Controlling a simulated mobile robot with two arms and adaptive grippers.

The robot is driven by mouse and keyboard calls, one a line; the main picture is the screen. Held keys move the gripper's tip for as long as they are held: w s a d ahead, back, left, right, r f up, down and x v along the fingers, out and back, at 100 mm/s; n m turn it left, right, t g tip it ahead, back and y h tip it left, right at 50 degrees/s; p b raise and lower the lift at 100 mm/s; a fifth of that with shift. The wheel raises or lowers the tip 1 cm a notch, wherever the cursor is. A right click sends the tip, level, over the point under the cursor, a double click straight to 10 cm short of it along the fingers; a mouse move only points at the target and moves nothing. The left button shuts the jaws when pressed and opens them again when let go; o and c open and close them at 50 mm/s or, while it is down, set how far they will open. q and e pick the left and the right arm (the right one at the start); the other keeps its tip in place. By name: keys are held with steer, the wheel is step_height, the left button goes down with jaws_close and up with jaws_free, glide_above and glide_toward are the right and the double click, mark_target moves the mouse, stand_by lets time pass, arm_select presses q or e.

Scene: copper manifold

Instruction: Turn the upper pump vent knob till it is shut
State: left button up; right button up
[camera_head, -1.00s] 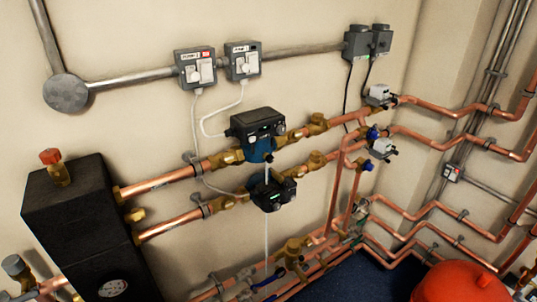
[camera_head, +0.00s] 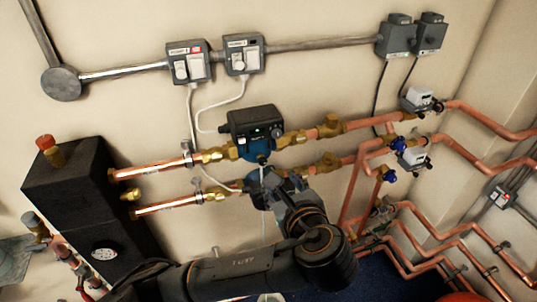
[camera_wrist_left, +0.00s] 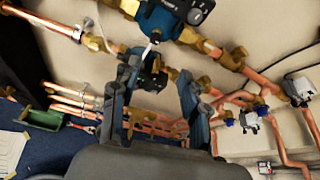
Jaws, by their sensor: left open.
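The upper pump (camera_head: 254,125), a black box over a blue body, sits on the upper copper pipe. Its small vent knob (camera_head: 262,160) is low on the pump's front; a thin white tube hangs below. In the left wrist view, the upper pump (camera_wrist_left: 160,17) is at the top, with the vent knob (camera_wrist_left: 155,38) under it. My left gripper (camera_head: 284,186) is just below and right of the knob in the head view. In the wrist view the left gripper (camera_wrist_left: 160,72) is open, its fingers apart and pointing up towards the knob. I cannot tell how far the knob is turned.
The lower pump (camera_wrist_left: 151,77) shows between my fingers in the wrist view and is mostly hidden by my gripper in the head view. Copper pipes with brass valves (camera_head: 331,125) run either side. A black box with a gauge (camera_head: 103,254) stands left. Switch boxes (camera_head: 188,62) are above.

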mark_target(263, 162)
arm_select(q)
steer(key=p+x, duration=0.1)
steer(key=x, duration=0.3)
steer(key=p+x, duration=0.1)
steer(key=x, duration=0.3)
steer(key=a+p+x, duration=0.1)
steer(key=x, duration=0.3)
steer(key=shift+w+a, duration=0.1)
steer(key=shift+w, duration=0.1)
steer(key=shift+w+f, duration=0.25)
steer(key=shift+w, duration=0.2)
arm_select(e)
steer(key=shift+s+a+r, duration=0.1)
steer(key=shift+r, duration=0.8)
steer(key=shift+s+a+r, duration=0.1)
steer(key=shift+r, duration=0.8)
arm_select(q)
steer(key=shift+a, duration=0.1)
jaws_close()
arm_select(e)
steer(key=shift+a, duration=0.4)
